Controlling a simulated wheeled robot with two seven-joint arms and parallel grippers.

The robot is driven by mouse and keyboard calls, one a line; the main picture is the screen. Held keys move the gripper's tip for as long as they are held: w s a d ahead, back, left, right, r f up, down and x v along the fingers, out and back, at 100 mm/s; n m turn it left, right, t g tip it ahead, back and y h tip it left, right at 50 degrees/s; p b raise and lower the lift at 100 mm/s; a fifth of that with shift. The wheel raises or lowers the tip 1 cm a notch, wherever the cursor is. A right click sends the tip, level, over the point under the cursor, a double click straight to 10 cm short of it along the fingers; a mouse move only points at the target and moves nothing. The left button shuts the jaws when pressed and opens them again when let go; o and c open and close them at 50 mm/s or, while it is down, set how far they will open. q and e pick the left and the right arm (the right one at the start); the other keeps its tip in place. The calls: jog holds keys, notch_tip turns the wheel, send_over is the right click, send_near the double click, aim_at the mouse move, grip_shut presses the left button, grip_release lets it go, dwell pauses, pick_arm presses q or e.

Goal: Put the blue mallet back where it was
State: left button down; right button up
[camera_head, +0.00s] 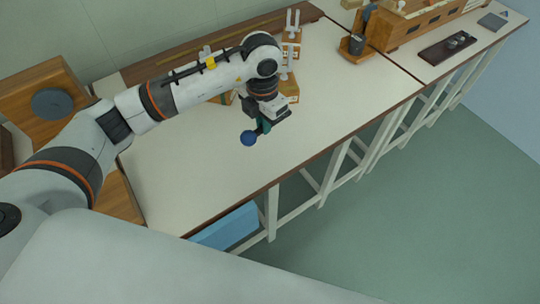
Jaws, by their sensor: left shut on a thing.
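The blue mallet shows as a round dark blue head (249,138) beside the fingers of my left gripper (265,126). My left arm comes in from the left and reaches over the white bench top (205,165). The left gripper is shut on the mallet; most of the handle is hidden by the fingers. I cannot tell whether the mallet touches the bench. My right gripper is not in view.
Wooden blocks with white upright pegs (290,88) stand just behind the gripper. A wooden cabinet (425,22) and a dark tray (447,48) are on the far right bench. The bench's front middle is clear. A blue box (226,228) is below the front edge.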

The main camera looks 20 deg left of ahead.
aim_at(267, 152)
pick_arm(q)
jog(key=shift+w+d+f+n+b, duration=0.15)
jog(key=shift+w+n+b, duration=0.25)
jog(key=shift+n, duration=0.7)
jog(key=shift+f, duration=0.2)
jog(key=shift+n, duration=0.3)
notch_tip(267, 152, down, 9)
jog(key=shift+f, duration=0.15)
jog(key=c, duration=1.4)
grip_release()
jog(key=shift+f, duration=0.1)
jog(key=shift+c, duration=0.2)
notch_tip(267, 152, up, 12)
jog(key=shift+r, duration=0.15)
